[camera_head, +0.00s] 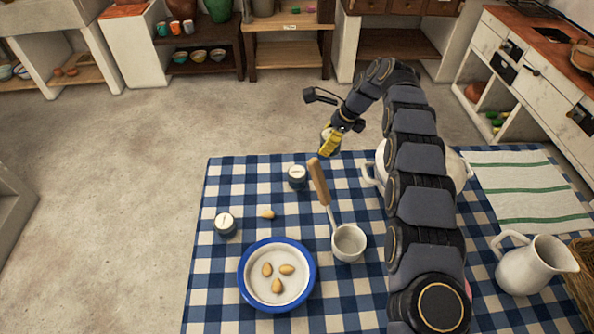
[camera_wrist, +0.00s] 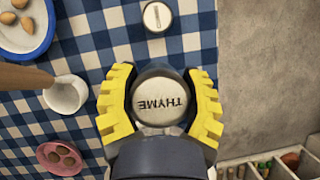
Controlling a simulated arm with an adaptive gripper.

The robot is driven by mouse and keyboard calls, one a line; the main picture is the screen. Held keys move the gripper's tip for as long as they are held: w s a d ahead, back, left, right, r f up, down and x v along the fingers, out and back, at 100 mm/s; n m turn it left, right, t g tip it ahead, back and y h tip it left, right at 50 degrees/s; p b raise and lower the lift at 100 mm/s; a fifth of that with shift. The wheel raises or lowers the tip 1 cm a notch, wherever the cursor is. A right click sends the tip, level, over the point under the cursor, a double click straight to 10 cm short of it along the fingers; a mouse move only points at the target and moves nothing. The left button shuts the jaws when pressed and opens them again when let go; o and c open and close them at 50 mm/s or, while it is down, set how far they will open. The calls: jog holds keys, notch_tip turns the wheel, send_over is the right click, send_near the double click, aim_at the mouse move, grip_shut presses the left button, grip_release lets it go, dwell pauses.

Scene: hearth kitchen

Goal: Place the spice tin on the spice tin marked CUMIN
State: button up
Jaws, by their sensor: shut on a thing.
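My gripper (camera_head: 329,141) is shut on a round spice tin with a pale lid reading THYME (camera_wrist: 160,102); its yellow fingers clasp the tin from both sides. It holds the tin at the far edge of the checked table. Two other spice tins with white lids stand upright on the cloth. One tin (camera_head: 297,177) is near the far edge, a little left of and nearer than my gripper; a white-lidded tin (camera_wrist: 157,16) also shows at the top of the wrist view. The other tin (camera_head: 225,224) is farther left and nearer. Their lid labels are too small to read.
A blue-rimmed bowl (camera_head: 311,262) holds several nuts, and one nut (camera_head: 268,214) lies between the tins. A white pot (camera_head: 456,172) is partly behind my arm. A jug (camera_head: 532,266) stands right.

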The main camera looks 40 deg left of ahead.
jog(key=r, duration=0.1)
send_over(293, 171)
jog(key=shift+n, duration=0.4)
notch_tip(293, 171, down, 10)
jog(key=shift+r, duration=0.15)
jog(key=o, duration=1.2)
jog(key=shift+c, duration=0.2)
jog(key=v, duration=1.2)
jog(key=shift+w, duration=0.25)
jog(key=shift+r, duration=0.1)
